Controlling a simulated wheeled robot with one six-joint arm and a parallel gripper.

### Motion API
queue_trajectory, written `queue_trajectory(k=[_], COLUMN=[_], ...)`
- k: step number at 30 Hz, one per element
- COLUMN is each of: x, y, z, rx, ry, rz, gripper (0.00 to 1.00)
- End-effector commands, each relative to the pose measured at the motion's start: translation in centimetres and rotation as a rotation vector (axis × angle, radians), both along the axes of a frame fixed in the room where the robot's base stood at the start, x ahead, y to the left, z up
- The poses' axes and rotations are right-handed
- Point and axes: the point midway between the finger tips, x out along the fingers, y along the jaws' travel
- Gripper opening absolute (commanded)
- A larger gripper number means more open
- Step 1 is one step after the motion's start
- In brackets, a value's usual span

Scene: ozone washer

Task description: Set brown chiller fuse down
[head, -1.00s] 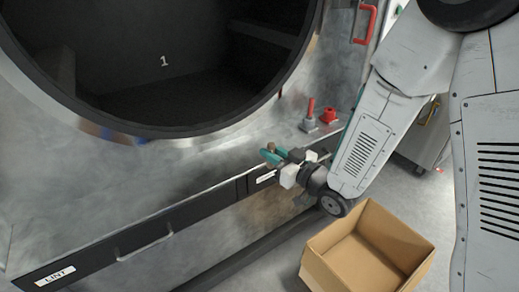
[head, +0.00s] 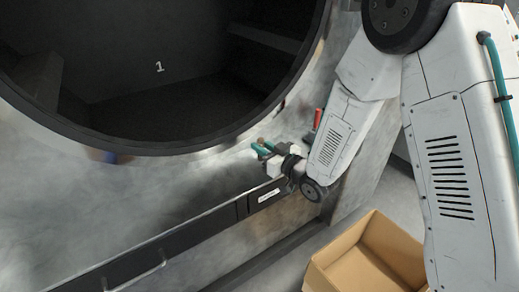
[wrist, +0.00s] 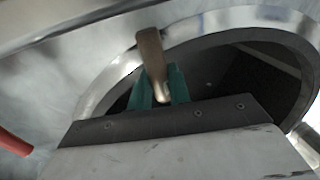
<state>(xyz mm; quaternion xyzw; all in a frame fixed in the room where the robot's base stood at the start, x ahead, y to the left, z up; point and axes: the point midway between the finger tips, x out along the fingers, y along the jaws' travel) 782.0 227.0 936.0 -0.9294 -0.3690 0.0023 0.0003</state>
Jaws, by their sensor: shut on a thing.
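The brown chiller fuse (wrist: 152,62) is held between the teal fingers of my gripper (wrist: 160,88) in the wrist view, tilted slightly, its upper end sticking out past the fingertips. In the head view only a small brown bit of the fuse (head: 261,141) shows at my gripper (head: 262,149), which is held in front of the washer's metal front, below the round opening. The fuse looks clear of any surface, though the gap to the washer front is hard to judge.
A red handle (head: 318,119) stands behind my arm. An open cardboard box (head: 372,262) is on the floor at lower right. A long dark drawer strip (head: 170,243) runs below my gripper.

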Motion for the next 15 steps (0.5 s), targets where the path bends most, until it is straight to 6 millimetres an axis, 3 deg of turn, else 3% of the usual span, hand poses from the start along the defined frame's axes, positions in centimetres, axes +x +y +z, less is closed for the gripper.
queue_trajectory(k=[3, 14, 15], x=[-0.06, -0.08, -0.07], y=[0.41, 0.42, 0.39], z=[-1.42, -1.81, -1.76], rx=[0.0, 0.0, 0.001], ry=[-0.001, -0.003, -0.004], rz=[0.006, 0.006, 0.005], gripper=[0.0, 0.0, 0.27])
